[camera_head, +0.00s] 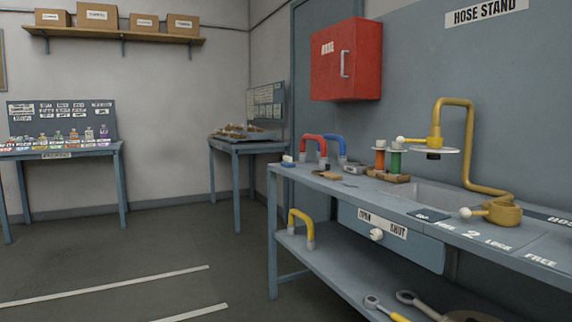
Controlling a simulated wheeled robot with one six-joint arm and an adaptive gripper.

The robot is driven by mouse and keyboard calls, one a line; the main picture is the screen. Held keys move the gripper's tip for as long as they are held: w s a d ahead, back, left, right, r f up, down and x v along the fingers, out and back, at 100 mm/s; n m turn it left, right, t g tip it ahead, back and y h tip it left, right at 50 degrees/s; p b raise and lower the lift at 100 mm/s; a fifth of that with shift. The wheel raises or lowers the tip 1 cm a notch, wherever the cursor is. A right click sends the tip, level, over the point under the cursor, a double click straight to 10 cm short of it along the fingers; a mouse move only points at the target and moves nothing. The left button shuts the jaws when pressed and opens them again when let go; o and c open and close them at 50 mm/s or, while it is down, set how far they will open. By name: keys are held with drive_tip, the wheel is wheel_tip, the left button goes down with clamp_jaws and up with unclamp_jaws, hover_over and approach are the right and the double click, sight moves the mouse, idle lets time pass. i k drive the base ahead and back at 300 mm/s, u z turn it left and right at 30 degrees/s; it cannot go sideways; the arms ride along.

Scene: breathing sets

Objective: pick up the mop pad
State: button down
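I cannot pick out a mop pad for certain in the head view. A small blue and white item (288,161) lies at the left end of the hose stand bench (330,183); it is too small to identify. A flat dark blue patch (428,215) lies on the bench top in front of the sink, and I cannot tell whether it is a pad or a label. My gripper is not in view.
The floor (150,255) at left is clear.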

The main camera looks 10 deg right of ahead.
sight(288, 163)
drive_tip(key=u, duration=0.3)
drive_tip(key=i, duration=3.1)
drive_tip(key=z, duration=0.25)
